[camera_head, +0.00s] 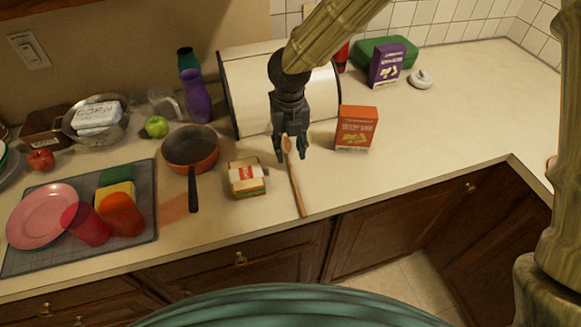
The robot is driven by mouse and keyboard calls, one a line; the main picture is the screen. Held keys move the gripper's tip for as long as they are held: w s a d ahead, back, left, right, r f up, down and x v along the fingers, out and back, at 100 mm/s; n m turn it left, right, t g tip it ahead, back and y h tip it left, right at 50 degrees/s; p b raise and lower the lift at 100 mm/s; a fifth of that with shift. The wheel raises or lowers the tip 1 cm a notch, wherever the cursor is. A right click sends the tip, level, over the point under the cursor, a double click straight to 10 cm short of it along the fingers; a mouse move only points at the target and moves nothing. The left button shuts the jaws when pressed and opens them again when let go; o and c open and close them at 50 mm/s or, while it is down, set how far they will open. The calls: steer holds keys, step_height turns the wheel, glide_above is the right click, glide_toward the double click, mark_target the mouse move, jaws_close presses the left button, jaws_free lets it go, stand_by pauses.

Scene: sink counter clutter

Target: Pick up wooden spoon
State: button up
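The wooden spoon (296,189) lies on the counter, its handle end near the front edge and its bowl end pointing back toward my gripper. My gripper (290,155) points down over the bowl end. Its two fingers are apart, one on each side of the spoon in this view, with a gap showing between them and the spoon. I cannot tell how high the fingertips are above the counter. Part of the bowl end is hidden by the gripper.
A sandwich-like block (247,178) lies just left of the spoon, and an orange box (356,128) stands to the right. A white bread bin (243,88) is behind. A pan (190,148) sits further left.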

mark_target(290, 165)
steer(key=shift+f+p, duration=0.95)
steer(key=shift+f, duration=2)
steer(key=shift+w, duration=0.1)
jaws_close()
